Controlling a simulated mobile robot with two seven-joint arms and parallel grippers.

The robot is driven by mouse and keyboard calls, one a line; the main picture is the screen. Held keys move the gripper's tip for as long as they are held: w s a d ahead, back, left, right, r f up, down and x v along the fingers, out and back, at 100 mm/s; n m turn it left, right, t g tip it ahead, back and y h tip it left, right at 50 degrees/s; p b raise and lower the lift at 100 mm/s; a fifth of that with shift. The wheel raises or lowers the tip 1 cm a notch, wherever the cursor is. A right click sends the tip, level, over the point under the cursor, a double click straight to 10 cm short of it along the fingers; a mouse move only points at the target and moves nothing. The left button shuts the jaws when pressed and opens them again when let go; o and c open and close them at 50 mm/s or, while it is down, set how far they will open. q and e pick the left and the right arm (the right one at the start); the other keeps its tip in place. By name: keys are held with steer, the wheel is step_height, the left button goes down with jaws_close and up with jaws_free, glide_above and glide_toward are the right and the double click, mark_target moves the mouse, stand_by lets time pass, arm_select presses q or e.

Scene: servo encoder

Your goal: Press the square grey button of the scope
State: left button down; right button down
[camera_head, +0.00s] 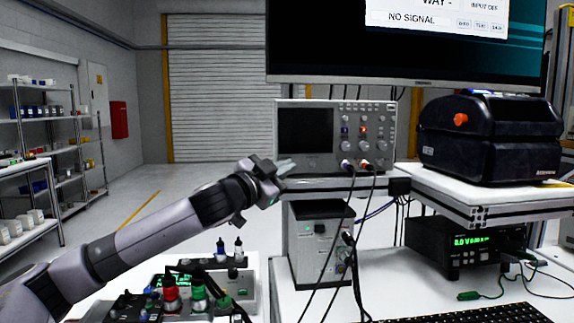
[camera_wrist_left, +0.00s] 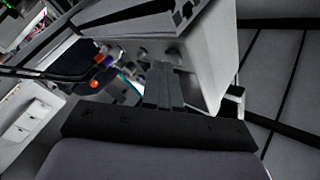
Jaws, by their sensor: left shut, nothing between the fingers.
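The scope (camera_head: 305,128) is a grey instrument with a dark screen, several knobs and small buttons. It stands on a shelf under the big monitor. My left gripper (camera_head: 288,166) is shut and empty, its fingertips by the lower left corner of the scope's front. In the left wrist view the shut fingers (camera_wrist_left: 163,84) overlap the edge of the scope (camera_wrist_left: 203,55), which appears tilted, with knobs beside them. I cannot tell whether the fingertips touch it. The square grey button cannot be made out. My right gripper is not in view.
Cables with plugs (camera_head: 347,164) hang from the scope's lower front. A grey box (camera_head: 320,243) stands below the shelf. A black case (camera_head: 488,140) is to the right. Red and green terminals (camera_head: 198,293) stand below my left arm. The floor at left is open.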

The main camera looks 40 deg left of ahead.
arm_select(q)
steer(key=shift+w+a, duration=0.15)
stand_by(0.4)
steer(key=shift+s+d+b, duration=0.3)
steer(key=shift+s+d, duration=0.05)
steer(key=shift+d, duration=0.1)
steer(key=s+d+b, duration=0.3)
steer(key=d, duration=0.1)
steer(key=shift+s+d, duration=0.35)
steer(key=shift+s, duration=0.05)
stand_by(0.4)
stand_by(0.5)
